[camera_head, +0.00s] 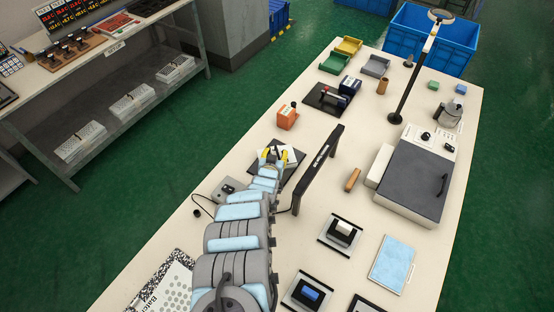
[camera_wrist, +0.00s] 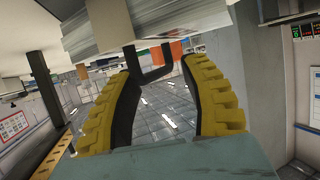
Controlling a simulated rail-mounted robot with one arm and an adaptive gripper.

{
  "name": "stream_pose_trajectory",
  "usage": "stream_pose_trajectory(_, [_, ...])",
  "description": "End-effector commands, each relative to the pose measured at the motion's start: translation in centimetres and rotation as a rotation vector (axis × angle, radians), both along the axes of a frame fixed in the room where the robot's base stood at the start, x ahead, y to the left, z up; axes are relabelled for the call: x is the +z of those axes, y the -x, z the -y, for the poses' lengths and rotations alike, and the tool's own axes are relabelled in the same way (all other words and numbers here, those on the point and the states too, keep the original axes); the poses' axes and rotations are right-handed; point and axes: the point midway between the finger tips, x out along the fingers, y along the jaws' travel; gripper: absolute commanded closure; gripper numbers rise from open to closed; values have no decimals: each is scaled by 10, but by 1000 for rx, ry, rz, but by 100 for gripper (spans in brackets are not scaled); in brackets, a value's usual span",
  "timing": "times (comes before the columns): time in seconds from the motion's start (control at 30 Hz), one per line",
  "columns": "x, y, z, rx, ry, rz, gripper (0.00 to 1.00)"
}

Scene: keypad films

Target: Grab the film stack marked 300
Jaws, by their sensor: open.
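My gripper (camera_head: 281,155) is low over the near middle of the long table, at a dark plate (camera_head: 296,170) with white sheet-like material on it. Its two yellow ribbed fingers are apart in the wrist view (camera_wrist: 162,70), with nothing between their tips that I can tell is held. A pale, layered block (camera_wrist: 150,28) fills the top of the wrist view, just beyond the fingertips, with a black bracket (camera_wrist: 152,72) below it. I cannot read a 300 mark on anything, so I cannot tell which thing is that film stack. My gripper partly hides the plate.
A black upright frame (camera_head: 318,168) stands close right of my gripper. An orange block (camera_head: 287,117) is behind it and a grey box (camera_head: 228,190) with a cable to its left. A large grey-lidded machine (camera_head: 412,180) stands right. Two black trays (camera_head: 340,233) (camera_head: 307,293) lie nearer.

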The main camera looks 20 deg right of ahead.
Motion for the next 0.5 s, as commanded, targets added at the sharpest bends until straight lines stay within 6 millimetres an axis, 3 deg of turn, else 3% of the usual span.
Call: stream_pose_trajectory(0.5, [-7,-15,10,-1,-1,3,54])
